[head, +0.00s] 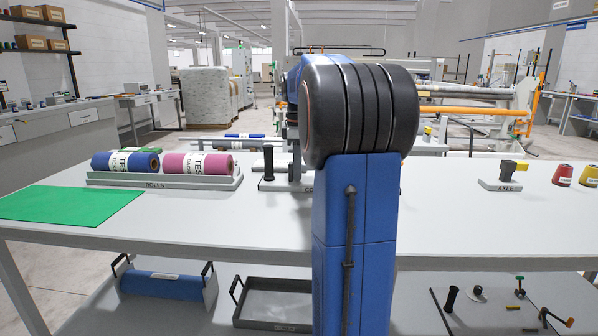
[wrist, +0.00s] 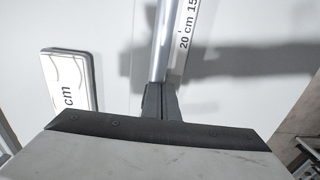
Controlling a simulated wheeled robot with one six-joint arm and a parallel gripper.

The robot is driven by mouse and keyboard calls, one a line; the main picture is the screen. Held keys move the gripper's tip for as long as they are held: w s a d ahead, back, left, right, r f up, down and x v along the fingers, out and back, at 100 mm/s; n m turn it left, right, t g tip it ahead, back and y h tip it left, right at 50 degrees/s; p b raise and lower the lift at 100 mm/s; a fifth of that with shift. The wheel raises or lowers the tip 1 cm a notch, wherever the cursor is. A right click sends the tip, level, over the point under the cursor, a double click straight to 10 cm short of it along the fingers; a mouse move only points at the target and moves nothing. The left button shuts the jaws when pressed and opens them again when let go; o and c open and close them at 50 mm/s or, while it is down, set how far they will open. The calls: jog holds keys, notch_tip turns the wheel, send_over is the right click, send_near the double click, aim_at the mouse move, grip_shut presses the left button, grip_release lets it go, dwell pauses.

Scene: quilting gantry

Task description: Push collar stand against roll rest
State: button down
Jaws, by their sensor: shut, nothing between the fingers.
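The collar stand (head: 267,184) is a low grey base with a black upright post, on the table in the head view. Its label shows only its first letters, since my blue and black arm covers its right part. The roll rest (head: 160,183) is a long grey tray labelled ROLLS, left of the stand, holding a blue roll (head: 125,161) and a pink roll (head: 197,164). A narrow strip of table separates rest and stand. My gripper (wrist: 160,93) shows dark, closed fingers in the wrist view, beside a silver bar (wrist: 165,45). Contact with it is unclear. The head view hides the fingertips.
A green mat (head: 68,203) lies at the table's left. A grey base labelled AXLE (head: 503,185) and thread cones (head: 562,175) stand at the right. A white marked plate (wrist: 68,80) and a centimetre scale (wrist: 187,30) show in the wrist view. The table front is clear.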

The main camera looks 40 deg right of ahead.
aim_at(273, 181)
jog(key=shift+w, duration=0.1)
jog(key=w+a, duration=0.5)
jog(key=shift+w, duration=0.35)
